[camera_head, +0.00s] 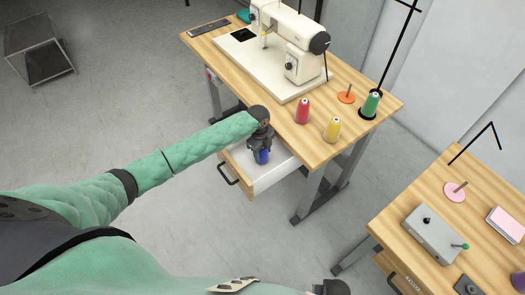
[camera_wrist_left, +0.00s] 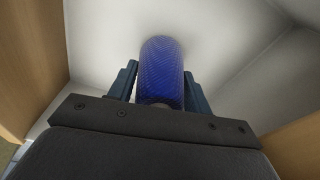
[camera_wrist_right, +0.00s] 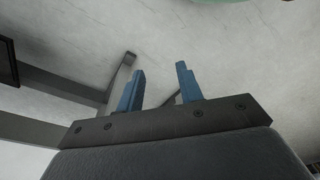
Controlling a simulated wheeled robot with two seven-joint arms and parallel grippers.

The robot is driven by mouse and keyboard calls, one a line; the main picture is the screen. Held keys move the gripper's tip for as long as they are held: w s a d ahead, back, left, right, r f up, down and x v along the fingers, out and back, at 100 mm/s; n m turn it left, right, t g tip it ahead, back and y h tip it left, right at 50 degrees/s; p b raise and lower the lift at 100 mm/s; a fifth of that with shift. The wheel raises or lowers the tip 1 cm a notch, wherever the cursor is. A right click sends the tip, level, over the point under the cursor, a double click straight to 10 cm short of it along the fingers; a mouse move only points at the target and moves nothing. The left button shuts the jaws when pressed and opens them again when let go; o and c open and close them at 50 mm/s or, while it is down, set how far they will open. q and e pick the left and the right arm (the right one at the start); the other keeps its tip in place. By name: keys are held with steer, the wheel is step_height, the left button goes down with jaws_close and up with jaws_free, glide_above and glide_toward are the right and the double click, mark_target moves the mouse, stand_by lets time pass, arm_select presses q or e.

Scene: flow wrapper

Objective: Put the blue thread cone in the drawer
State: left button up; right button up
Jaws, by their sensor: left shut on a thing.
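The blue thread cone (camera_head: 262,157) is in my left gripper (camera_head: 260,147), inside the open drawer (camera_head: 271,174) under the sewing table. In the left wrist view the blue cone (camera_wrist_left: 162,72) sits between the two fingers of the left gripper (camera_wrist_left: 160,88), with the white drawer floor (camera_wrist_left: 100,40) around its far end. Whether the cone touches the drawer floor I cannot tell. My right gripper (camera_wrist_right: 158,88) is open and empty above the grey floor, far from the drawer. In the head view only a dark part of it shows at the bottom edge.
The table (camera_head: 372,85) holds a sewing machine (camera_head: 290,45), a red cone (camera_head: 303,111), a yellow cone (camera_head: 332,129) and a green cone (camera_head: 370,104) on a stand. A second table (camera_head: 413,205) with a grey control box (camera_head: 432,234) stands at the right.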

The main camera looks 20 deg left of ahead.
arm_select(q)
steer(key=shift+f, duration=0.1)
steer(key=o, duration=1.1)
steer(key=shift+c, duration=0.2)
steer(key=shift+r, duration=0.4)
steer(key=r+b, duration=0.1)
steer(key=r, duration=0.6)
steer(key=a+r+b, duration=0.1)
steer(key=r, duration=0.3)
steer(key=shift+w+a+r+b, duration=0.1)
steer(key=shift+w+r+b, duration=0.1)
steer(key=shift+w+b, duration=0.1)
arm_select(e)
step_height(320, 180, up, 10)
steer(key=w+a, duration=0.1)
steer(key=w, duration=0.1)
steer(key=shift+w+a, duration=0.25)
steer(key=shift+a, duration=0.1)
arm_select(q)
steer(key=shift+f, duration=0.1)
arm_select(e)
steer(key=shift+s+f, duration=0.1)
steer(key=shift+f, duration=0.05)
